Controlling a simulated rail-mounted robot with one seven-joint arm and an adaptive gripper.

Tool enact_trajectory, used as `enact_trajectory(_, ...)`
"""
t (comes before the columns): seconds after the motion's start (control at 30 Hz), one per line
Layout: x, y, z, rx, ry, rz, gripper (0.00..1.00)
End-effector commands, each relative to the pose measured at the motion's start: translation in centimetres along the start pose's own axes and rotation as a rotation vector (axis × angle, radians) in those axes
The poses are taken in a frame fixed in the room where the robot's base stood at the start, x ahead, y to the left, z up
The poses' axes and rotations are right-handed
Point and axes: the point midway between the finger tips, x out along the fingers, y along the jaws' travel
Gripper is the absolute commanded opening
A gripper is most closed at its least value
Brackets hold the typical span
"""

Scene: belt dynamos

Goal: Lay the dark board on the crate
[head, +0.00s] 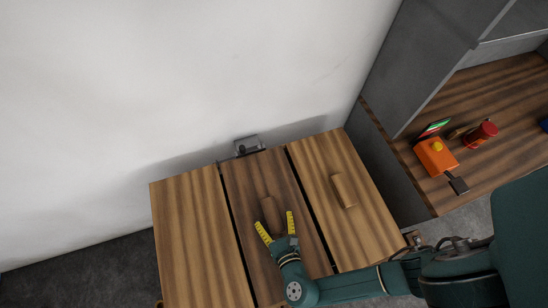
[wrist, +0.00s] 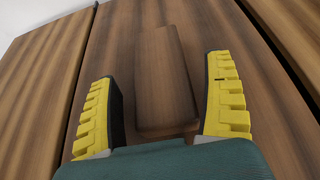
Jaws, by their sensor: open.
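The dark board (head: 243,180) is the middle one of three wooden panels side by side, with narrow dark gaps along both long edges. A dark wooden block (head: 269,208) like a handle stands on it; in the wrist view the block (wrist: 163,75) lies between my fingers. My gripper (head: 276,226) is open, its yellow fingers on either side of the block with visible space at each side. I cannot tell how far down the fingers reach. No separate crate can be made out; what lies under the panels is hidden.
A lighter panel (head: 190,235) without a handle lies left, and another light panel (head: 325,165) with a wooden block (head: 342,190) lies right. A small grey device (head: 249,145) is at the back edge. A grey cabinet with a wooden shelf (head: 475,95) holding orange and red items stands right.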

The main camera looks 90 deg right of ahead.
Motion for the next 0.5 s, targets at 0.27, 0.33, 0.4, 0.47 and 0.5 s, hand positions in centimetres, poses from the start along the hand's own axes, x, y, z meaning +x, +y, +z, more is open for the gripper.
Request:
enact_trajectory(0.27, -1.0, 0.1, -0.1, -0.001, 0.002, 0.006, 0.84)
enact_trajectory(0.33, -1.7, 0.2, -0.1, -0.003, 0.001, 0.008, 0.84)
enact_trajectory(0.4, -2.4, 0.1, -0.1, -0.005, 0.002, 0.01, 0.84)
enact_trajectory(0.47, -3.1, 0.2, -0.1, -0.002, 0.002, 0.01, 0.84)
enact_trajectory(0.5, -3.6, 0.2, -0.1, -0.002, 0.002, 0.01, 0.84)
